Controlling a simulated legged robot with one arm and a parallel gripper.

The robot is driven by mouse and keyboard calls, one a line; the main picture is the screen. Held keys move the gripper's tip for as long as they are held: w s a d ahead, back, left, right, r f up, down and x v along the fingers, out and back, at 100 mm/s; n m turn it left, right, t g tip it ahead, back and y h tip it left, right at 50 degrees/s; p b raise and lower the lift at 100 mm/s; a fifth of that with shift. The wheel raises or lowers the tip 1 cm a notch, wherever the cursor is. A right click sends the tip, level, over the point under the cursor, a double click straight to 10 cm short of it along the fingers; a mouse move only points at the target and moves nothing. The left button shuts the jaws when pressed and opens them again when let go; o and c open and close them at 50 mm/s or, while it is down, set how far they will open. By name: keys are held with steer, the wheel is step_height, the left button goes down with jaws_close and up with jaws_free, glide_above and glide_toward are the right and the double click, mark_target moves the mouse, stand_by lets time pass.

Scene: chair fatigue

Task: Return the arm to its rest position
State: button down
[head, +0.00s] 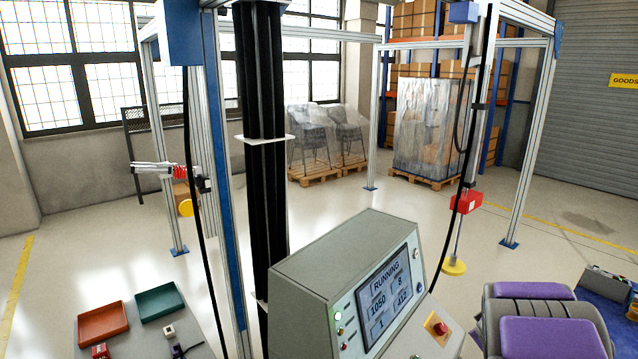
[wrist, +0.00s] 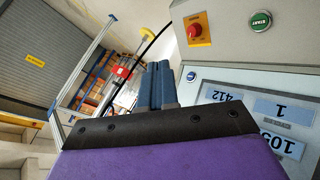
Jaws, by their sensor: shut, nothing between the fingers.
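My gripper (wrist: 161,85) shows in the wrist view as two blue-grey fingers side by side, beyond a black bar and a purple housing. The fingers are shut with nothing between them. The wrist view is rolled over, so the console screen text reads upside down. In the head view, purple and grey padded parts fill the lower right corner and look like my own arm, folded low. The fingers cannot be made out there.
A grey console (head: 335,262) with a lit RUNNING screen (head: 388,295) and a red stop button (head: 440,328) stands close in front. Aluminium frame posts (head: 385,110) stand around it. A red tray (head: 102,323) and green tray (head: 160,302) lie lower left.

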steer(key=s+a+r+m+g+y, duration=0.1)
steer(key=s+a+r+g, duration=0.1)
steer(key=s+a, duration=0.7)
steer(key=s+a+r+m+g+y, duration=0.2)
steer(key=s+a, duration=0.7)
steer(key=s, duration=1)
steer(key=s+a+r+m+g+y, duration=0.1)
steer(key=s+a+g, duration=0.5)
steer(key=s, duration=0.8)
steer(key=a+r, duration=0.1)
steer(key=a, duration=0.2)
steer(key=shift+s+a+m+y, duration=0.15)
steer(key=shift+a+m+y, duration=0.1)
steer(key=shift+m+y, duration=0.05)
